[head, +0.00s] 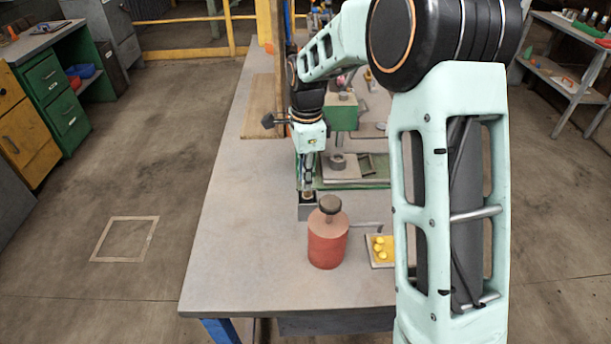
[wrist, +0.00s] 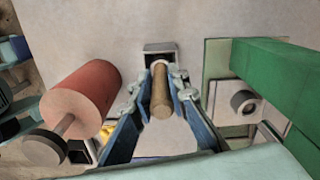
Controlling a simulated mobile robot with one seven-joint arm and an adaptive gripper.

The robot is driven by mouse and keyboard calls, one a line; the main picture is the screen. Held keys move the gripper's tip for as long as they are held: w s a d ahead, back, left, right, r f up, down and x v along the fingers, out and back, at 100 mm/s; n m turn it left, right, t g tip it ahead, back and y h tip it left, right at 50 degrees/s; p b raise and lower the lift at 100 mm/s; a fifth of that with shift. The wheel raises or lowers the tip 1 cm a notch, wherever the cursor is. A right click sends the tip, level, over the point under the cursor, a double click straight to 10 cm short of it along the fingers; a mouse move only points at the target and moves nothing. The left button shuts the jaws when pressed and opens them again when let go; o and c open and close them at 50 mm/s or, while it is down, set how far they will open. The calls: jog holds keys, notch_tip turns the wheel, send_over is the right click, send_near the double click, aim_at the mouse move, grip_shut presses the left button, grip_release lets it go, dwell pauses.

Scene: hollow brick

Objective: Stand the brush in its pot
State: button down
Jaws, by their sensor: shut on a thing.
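My gripper (head: 307,184) is shut on the brush and points down over the table's left part. In the wrist view, the brush (wrist: 160,95) shows as a wooden handle between the two blue-grey fingers (wrist: 160,82). The pot (head: 307,211) is a small grey square box standing on the table directly below my gripper. Its dark square opening (wrist: 159,49) shows at the far end of the brush in the wrist view. The brush's lower end overlaps the opening; I cannot tell how far inside it is. The bristles are hidden.
A red cylinder (head: 327,245) with a dark knob stands close in front of the pot. A shallow tray (head: 372,259) with yellow pieces lies right of it. A green machine (head: 342,117) stands behind to the right. The grey table (head: 240,230) is clear on the left.

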jog(key=shift+f+b, duration=0.55)
jog(key=shift+f, duration=0.35)
jog(key=c, duration=1.8)
grip_release()
notch_tip(320, 180, up, 12)
jog(key=shift+d+r, duration=0.1)
